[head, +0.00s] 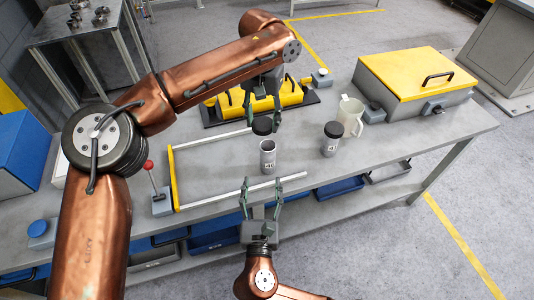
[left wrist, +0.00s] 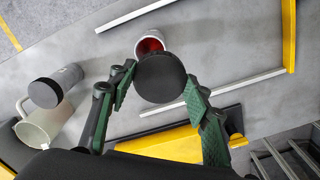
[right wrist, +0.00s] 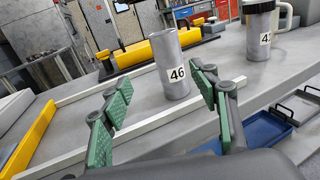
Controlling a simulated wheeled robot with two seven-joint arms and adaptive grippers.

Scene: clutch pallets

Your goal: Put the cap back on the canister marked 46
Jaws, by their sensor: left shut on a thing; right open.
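The grey canister marked 46 (right wrist: 170,64) stands upright and uncapped on the bench. It also shows in the head view (head: 268,160), and its red inside (left wrist: 150,45) shows in the left wrist view. My left gripper (head: 262,119) is shut on the round black cap (left wrist: 160,78) and holds it above and slightly behind the canister mouth, apart from it. My right gripper (head: 261,190) is open and empty at the front of the bench. In the right wrist view its fingers (right wrist: 163,88) point toward the canister, which stands beyond them.
A second canister (head: 331,140) with a black cap stands to the right, its label partly hidden in the right wrist view. A pale mug (head: 350,116) and a yellow-lidded box (head: 418,75) stand behind it. Pale rails (head: 240,193) run in front of and behind canister 46.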

